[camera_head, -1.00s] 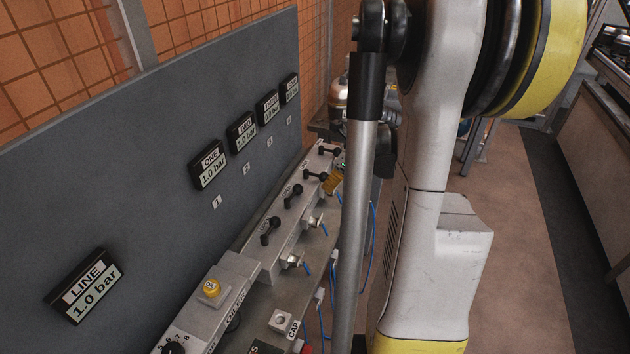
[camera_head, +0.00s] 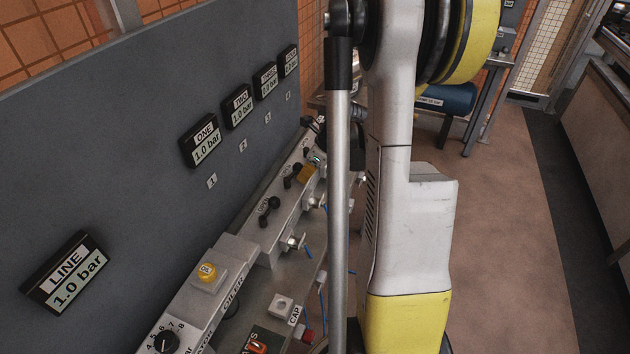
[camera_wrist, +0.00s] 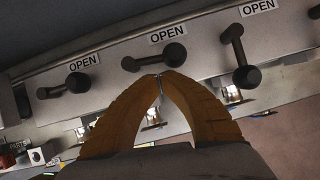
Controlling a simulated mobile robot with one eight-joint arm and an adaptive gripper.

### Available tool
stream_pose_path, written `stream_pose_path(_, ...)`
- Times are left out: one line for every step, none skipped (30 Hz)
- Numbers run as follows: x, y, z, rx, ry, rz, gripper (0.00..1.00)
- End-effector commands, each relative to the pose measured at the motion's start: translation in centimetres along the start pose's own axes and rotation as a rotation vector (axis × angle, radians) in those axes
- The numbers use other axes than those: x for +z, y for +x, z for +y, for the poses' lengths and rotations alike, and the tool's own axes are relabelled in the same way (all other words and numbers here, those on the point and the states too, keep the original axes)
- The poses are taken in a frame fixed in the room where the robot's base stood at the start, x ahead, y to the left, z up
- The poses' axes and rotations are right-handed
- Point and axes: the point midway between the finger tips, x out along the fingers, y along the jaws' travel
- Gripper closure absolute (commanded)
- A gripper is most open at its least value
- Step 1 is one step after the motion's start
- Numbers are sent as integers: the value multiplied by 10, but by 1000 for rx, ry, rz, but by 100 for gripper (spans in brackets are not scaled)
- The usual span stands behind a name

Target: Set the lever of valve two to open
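The valve two lever (camera_wrist: 153,60) is a black bar with round ends in the middle of the wrist view. It lies nearly along the grey block, its larger knob to the right, under an OPEN label (camera_wrist: 167,34). In the head view this lever (camera_head: 292,179) is second from the near end. My gripper (camera_wrist: 160,77) has yellow-brown fingers whose tips meet, with nothing seen between them. The tips are just below the lever's knob; I cannot tell if they touch it. In the head view my gripper (camera_head: 308,173) is just right of the lever, partly behind my arm.
The valve one lever (camera_wrist: 60,88) lies along the block at left. The valve three lever (camera_wrist: 241,55) stands crosswise at right. A grey panel (camera_head: 110,150) with pressure displays rises behind the block. The TWO display (camera_head: 238,107) reads 1.0 bar. Open floor (camera_head: 500,230) lies to the right.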

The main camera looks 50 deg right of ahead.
Motion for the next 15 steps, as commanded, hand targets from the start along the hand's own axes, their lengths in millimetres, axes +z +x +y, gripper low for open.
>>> stream_pose_path(2,1,0,0,-1,0,100)
stream_pose_path(4,1,0,0,0,0,100)
stream_pose_path(5,1,0,0,0,0,100)
stream_pose_path(5,1,0,0,0,0,100)
stream_pose_path(5,1,0,0,0,0,100)
stream_pose_path(6,1,0,0,0,0,100)
stream_pose_path(6,1,0,0,0,0,100)
stream_pose_path(6,1,0,0,0,0,100)
stream_pose_path(5,1,0,0,0,0,100)
stream_pose_path(6,1,0,0,0,0,100)
stream_pose_path(5,1,0,0,0,0,100)
stream_pose_path(6,1,0,0,0,0,100)
stream_pose_path(6,1,0,0,0,0,100)
stream_pose_path(8,2,-1,0,-1,0,100)
stream_pose_path(11,3,-1,1,-1,0,100)
